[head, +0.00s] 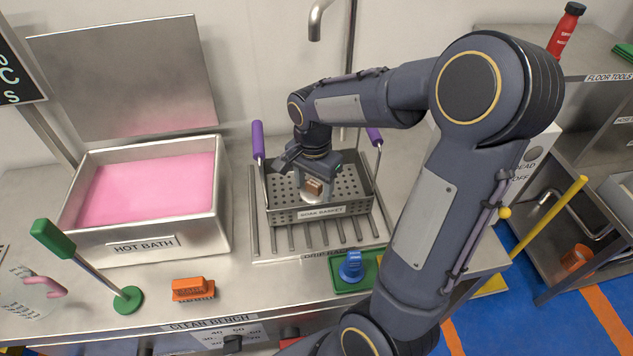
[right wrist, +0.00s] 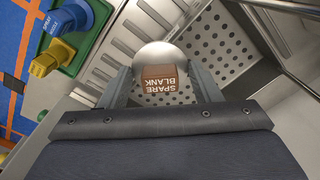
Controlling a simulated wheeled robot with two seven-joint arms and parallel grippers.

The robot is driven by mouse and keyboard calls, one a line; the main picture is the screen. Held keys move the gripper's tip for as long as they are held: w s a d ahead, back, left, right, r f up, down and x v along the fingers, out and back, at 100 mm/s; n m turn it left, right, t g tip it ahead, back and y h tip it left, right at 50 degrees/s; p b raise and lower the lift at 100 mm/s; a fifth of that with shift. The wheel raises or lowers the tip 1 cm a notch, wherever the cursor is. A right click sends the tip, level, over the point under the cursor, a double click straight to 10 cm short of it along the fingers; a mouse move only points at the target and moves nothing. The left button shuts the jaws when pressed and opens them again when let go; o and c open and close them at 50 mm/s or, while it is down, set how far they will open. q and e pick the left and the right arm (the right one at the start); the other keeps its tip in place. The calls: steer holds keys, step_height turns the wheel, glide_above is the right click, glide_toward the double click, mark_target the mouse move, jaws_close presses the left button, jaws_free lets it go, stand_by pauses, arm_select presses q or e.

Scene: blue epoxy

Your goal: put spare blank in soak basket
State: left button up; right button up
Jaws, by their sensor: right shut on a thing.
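The spare blank is a small brown block (head: 314,187) with a pale rounded part (right wrist: 165,54); its label reads SPARE BLANK in the right wrist view. My right gripper (head: 312,184) is shut on it, with a finger on each side in the right wrist view (right wrist: 163,88). The soak basket (head: 362,203) is a perforated metal basket with a front label and two purple handles. The gripper and blank are over the basket's opening, with perforated metal (right wrist: 215,45) behind them. I cannot tell whether the blank touches the floor. My left gripper is not in view.
The basket stands on a drip rack (head: 262,238). A hot bath (head: 205,232) of pink liquid is at left. A green tray (head: 373,279) with a blue piece (head: 351,266), an orange brush (head: 192,289) and a green-handled tool (head: 85,265) are near the front. A faucet (head: 317,20) hangs behind.

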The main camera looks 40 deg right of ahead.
steer(key=w+d+f, duration=0.2)
steer(key=w+d+f+p, duration=0.1)
steer(key=w+d+f, duration=0.1)
steer(key=f, duration=0.1)
steer(key=w+d+f, duration=0.2)
steer(key=w, duration=0.1)
steer(key=shift+f+p, duration=0.25)
steer(key=shift+p, duration=0.1)
step_height(320, 180, down, 3)
steer(key=shift+w+d+p, duration=0.1)
steer(key=shift+d+p, duration=0.05)
steer(key=shift+p, duration=0.45)
steer(key=shift+f, duration=0.25)
steer(key=shift+f, duration=0.25)
steer(key=o, duration=1)
steer(key=shift+r, duration=0.1)
steer(key=shift+o, duration=0.2)
